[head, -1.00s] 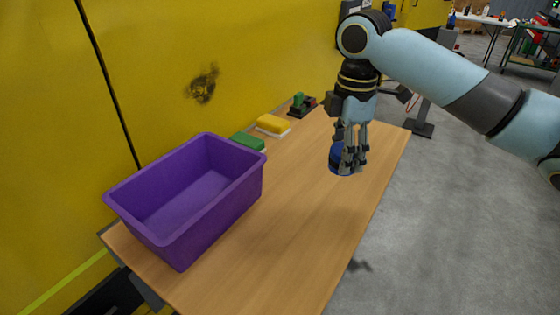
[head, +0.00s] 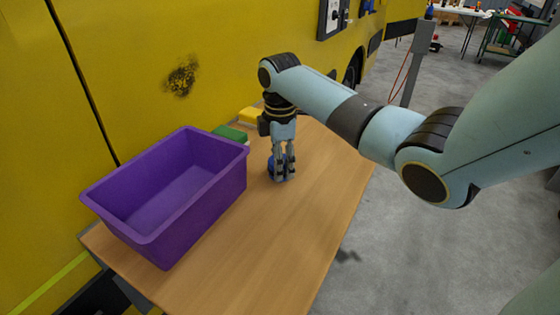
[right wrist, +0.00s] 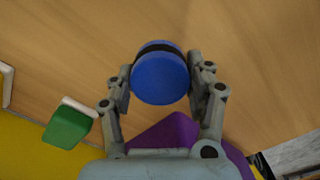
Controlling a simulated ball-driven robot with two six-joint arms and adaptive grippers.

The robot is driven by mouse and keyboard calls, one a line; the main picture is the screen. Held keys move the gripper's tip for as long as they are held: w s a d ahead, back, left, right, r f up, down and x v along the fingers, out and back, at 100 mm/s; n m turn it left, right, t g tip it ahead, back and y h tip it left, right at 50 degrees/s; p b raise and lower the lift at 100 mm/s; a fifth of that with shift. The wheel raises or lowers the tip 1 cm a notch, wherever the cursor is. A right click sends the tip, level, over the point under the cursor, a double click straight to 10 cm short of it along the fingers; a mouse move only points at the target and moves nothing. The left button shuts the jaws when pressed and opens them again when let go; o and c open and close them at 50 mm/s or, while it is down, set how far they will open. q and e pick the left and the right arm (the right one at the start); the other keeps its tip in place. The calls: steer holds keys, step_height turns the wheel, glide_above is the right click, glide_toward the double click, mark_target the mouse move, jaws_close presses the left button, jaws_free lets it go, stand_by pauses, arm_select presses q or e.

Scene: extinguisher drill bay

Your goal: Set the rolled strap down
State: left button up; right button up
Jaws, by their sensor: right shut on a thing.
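The rolled strap (right wrist: 160,78) is a blue roll with a dark band, seen between the fingers in the right wrist view. In the head view only a little of its blue (head: 288,162) shows behind the fingers. My right gripper (head: 281,177) is shut on it, pointing down at the wooden table (head: 265,245), right of the purple bin. The strap is at or just above the tabletop; I cannot tell whether it touches. The right gripper (right wrist: 160,80) also shows in the wrist view. My left gripper is not in view.
An open, empty purple bin (head: 205,225) stands at the table's left. A green block (head: 230,133) and a yellow block (head: 250,115) lie behind it by the yellow wall (head: 130,60). The table's front and right side are clear.

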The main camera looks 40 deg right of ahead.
steer(key=o, duration=1.3)
step_height(320, 180, up, 12)
steer(key=shift+r, duration=0.1)
